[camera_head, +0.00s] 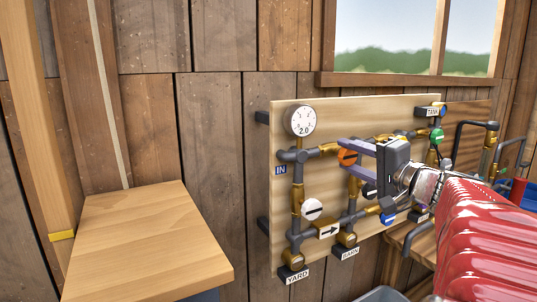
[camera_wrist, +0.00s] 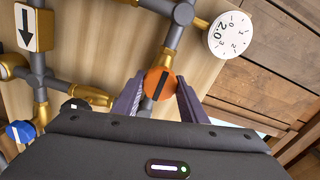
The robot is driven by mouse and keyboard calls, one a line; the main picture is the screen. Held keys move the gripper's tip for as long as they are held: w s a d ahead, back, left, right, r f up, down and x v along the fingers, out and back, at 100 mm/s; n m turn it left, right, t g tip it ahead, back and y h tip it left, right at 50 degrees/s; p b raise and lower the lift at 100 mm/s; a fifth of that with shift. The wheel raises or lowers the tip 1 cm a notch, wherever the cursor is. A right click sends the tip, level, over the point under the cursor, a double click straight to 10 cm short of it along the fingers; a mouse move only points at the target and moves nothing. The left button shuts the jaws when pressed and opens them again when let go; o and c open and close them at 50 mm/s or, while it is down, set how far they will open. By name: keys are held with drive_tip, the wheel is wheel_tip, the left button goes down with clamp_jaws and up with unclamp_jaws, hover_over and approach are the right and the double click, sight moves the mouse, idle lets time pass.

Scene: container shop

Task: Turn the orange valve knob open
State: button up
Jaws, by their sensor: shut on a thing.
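The orange valve knob (camera_head: 347,157) sits on a brass fitting in the pipework on a light wooden board, on the upper pipe to the right of the gauge. In the wrist view the orange knob (camera_wrist: 158,84) shows a dark bar across its face, slightly tilted. My gripper (camera_head: 345,156) reaches it from the right, and its two purple fingers lie on either side of the knob. In the wrist view my gripper (camera_wrist: 158,92) is shut on the knob. Parts of the knob's right side are hidden by the fingers in the head view.
A round white gauge (camera_head: 300,121) reading near 2.0 is at the upper left of the board. A white knob (camera_head: 312,209), a green knob (camera_head: 437,136) and a blue knob (camera_head: 388,218) are near. A wooden shelf (camera_head: 145,240) stands at left.

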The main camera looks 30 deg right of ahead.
drive_tip(key=shift+f, duration=0.25)
drive_tip(key=o, duration=0.8)
drive_tip(key=shift+c, duration=0.2)
drive_tip(key=o, duration=0.3)
drive_tip(key=shift+r, duration=0.15)
drive_tip(key=shift+s, duration=0.1)
drive_tip(key=s, duration=1.3)
drive_tip(key=shift+s+d, duration=0.2)
drive_tip(key=shift+s, duration=0.1)
